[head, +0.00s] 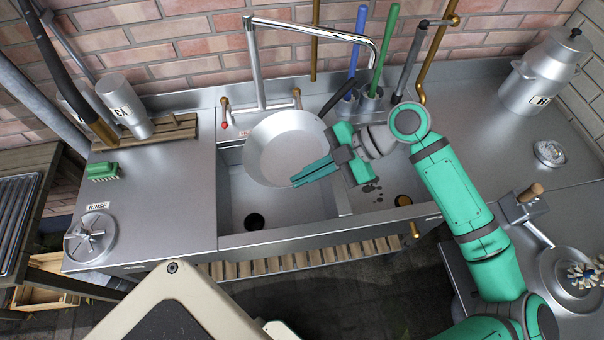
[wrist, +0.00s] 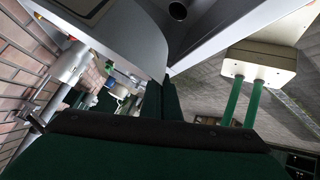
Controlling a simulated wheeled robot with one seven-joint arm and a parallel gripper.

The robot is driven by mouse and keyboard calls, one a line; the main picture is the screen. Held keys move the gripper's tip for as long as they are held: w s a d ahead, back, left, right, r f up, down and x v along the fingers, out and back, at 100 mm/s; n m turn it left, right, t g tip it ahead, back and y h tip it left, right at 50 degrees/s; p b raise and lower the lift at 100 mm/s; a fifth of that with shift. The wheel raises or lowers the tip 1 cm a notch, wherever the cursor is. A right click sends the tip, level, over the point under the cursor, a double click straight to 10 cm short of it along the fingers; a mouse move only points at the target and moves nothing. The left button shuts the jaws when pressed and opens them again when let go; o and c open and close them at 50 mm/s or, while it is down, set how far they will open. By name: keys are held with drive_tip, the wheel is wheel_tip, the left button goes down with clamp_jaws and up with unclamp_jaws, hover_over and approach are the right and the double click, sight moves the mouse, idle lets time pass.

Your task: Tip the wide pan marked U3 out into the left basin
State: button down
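The wide, round metal pan (head: 283,145) is over the left basin (head: 240,195) in the head view, near the faucet. I see into its pale interior, which looks empty; no U3 mark is readable. My gripper (head: 312,173) is at the pan's lower right rim, with its green fingers close together across the edge. In the wrist view the dark fingers (wrist: 162,98) meet at a grey metal edge that looks like the pan's rim (wrist: 140,40). The pan looks tilted, but how steeply I cannot tell. The left basin's dark drain (head: 254,221) shows below it.
The faucet (head: 258,65) arches behind and above the pan. Green-handled and blue-handled brushes (head: 384,50) stand behind the right basin (head: 385,185). A lidded can (head: 545,72) stands on the right counter. The left counter (head: 165,185) holds a green brush (head: 103,171) and a rinse wheel (head: 90,237).

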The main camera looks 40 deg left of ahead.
drive_tip(key=shift+w+d+f+g+y, duration=0.15)
drive_tip(key=shift+g+y, duration=0.35)
drive_tip(key=shift+g, duration=0.05)
drive_tip(key=shift+w+d+f+g+y, duration=0.1)
drive_tip(key=shift+w+f+g+y, duration=0.05)
drive_tip(key=shift+g+y, duration=0.4)
drive_tip(key=shift+w, duration=0.1)
